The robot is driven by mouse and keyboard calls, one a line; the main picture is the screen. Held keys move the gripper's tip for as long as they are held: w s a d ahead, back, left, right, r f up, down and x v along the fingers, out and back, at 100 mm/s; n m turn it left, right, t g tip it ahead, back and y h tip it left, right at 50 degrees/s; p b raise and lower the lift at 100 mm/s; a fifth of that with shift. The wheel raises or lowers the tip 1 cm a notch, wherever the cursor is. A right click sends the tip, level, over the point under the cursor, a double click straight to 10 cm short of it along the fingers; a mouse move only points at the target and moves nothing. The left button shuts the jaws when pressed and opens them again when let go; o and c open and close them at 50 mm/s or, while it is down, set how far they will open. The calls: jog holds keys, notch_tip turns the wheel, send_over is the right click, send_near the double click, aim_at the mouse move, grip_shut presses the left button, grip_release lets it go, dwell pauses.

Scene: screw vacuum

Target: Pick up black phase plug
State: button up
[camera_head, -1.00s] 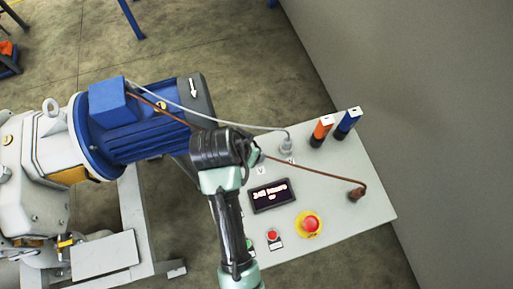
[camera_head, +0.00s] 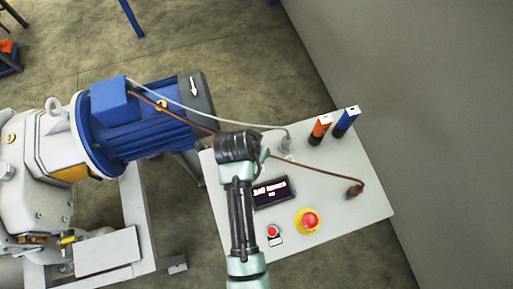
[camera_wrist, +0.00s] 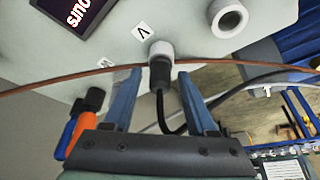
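The black phase plug (camera_wrist: 160,78) sits in a light round socket (camera_wrist: 161,49) beside the label V in the wrist view. A black cable bends away from its lower end. My gripper (camera_wrist: 159,92) is open, with one blue finger on each side of the plug. Gaps show between the plug and both fingers. In the head view my gripper (camera_head: 264,156) is over the upper left of the grey panel (camera_head: 335,220) and hides the black plug.
A brown cable (camera_wrist: 72,78) crosses close to the fingers and plug, ending at a brown plug (camera_head: 355,190). A grey plug (camera_head: 287,143) and the orange (camera_head: 321,125) and blue (camera_head: 346,120) cylinders stand nearby. An empty socket (camera_wrist: 229,18) is beside the plug. The blue motor (camera_head: 150,120) is left.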

grip_shut()
jog(key=shift+r, duration=0.1)
